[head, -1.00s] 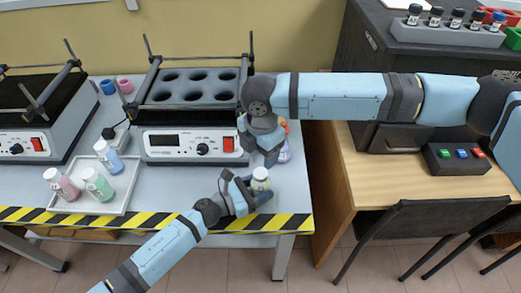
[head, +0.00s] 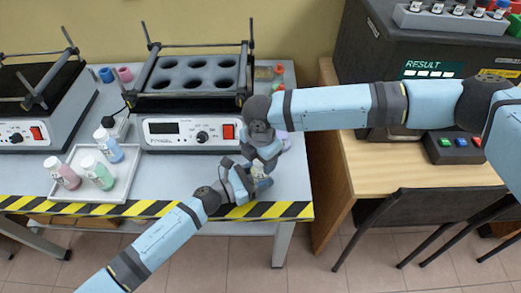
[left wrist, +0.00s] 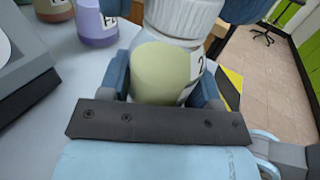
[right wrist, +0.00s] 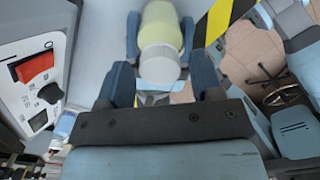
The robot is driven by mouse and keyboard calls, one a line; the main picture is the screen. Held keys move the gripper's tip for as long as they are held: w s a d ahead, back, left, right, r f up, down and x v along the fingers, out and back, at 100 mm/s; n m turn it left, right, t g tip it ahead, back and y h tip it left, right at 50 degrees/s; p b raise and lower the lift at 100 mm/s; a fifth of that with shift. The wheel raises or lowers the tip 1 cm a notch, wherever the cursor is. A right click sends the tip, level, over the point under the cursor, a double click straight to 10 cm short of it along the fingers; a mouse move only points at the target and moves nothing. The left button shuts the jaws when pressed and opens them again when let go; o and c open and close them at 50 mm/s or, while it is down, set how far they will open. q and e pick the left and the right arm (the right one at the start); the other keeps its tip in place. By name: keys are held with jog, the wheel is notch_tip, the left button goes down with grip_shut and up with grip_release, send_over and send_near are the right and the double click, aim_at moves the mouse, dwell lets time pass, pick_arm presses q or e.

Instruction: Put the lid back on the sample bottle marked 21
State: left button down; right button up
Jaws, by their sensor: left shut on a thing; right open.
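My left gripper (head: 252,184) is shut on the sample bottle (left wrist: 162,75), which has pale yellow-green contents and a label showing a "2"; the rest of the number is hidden. The bottle also shows in the right wrist view (right wrist: 162,25). A white ridged lid (left wrist: 185,18) is at the bottle's mouth; it shows in the right wrist view too (right wrist: 160,62). I cannot tell whether it is fully seated. My right gripper (right wrist: 163,78) is open, with its fingers on either side of the lid. In the head view my right gripper hides most of the bottle.
A purple bottle (left wrist: 97,25) stands close by on the table. The shaker with a holed rack (head: 190,132) is behind. A white tray (head: 122,192) with several bottles is at left. Striped tape (head: 150,208) marks the table's front edge.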

jog(key=shift+f, duration=0.1)
jog(key=c, duration=0.9)
jog(key=shift+c, duration=0.2)
jog(key=o, duration=1.1)
notch_tip(320, 180, up, 12)
jog(key=shift+r, duration=0.1)
